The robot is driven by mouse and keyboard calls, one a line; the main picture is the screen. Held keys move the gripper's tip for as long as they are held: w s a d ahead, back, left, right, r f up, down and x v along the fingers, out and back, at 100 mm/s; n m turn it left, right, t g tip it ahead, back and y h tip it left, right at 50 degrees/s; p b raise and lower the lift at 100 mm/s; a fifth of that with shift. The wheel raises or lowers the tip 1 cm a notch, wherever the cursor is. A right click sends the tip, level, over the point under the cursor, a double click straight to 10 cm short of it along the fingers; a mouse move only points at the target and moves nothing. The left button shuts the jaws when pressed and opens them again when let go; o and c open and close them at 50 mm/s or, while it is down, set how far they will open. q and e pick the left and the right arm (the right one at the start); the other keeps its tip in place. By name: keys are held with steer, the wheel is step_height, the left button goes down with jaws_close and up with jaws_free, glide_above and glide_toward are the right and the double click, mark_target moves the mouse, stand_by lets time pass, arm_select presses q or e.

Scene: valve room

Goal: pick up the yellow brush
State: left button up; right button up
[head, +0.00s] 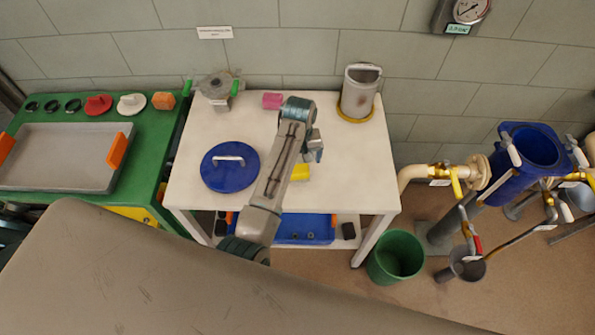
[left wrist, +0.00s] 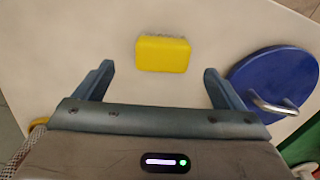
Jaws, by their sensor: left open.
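The yellow brush (head: 301,173) lies on the white table, partly hidden behind my left arm in the head view. In the left wrist view the brush (left wrist: 162,54) shows whole, as a yellow block with pale bristles along its far edge. My left gripper (left wrist: 157,78) is open and empty. Its two fingers point toward the brush, which lies ahead of them and between their lines, apart from both. In the head view my left gripper (head: 316,150) is over the table close to the brush. My right gripper is not in view.
A blue lid with a metal handle (head: 222,180) lies left of the brush. A pink block (head: 272,100), a metal valve part (head: 218,86) and a metal canister (head: 358,95) stand at the table's back. A green bucket (head: 396,258) is on the floor at right. The table's right front is clear.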

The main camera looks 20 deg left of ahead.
mark_target(298, 173)
arm_select(q)
steer(key=shift+f, duration=0.45)
steer(key=f+p, duration=0.1)
steer(key=f, duration=0.1)
steer(key=f+p, duration=0.1)
steer(key=f, duration=0.1)
steer(key=shift+s+a+f, duration=0.1)
steer(key=shift+a+f, duration=0.1)
steer(key=shift+f, duration=0.55)
steer(key=shift+c, duration=0.4)
steer(key=c, duration=1)
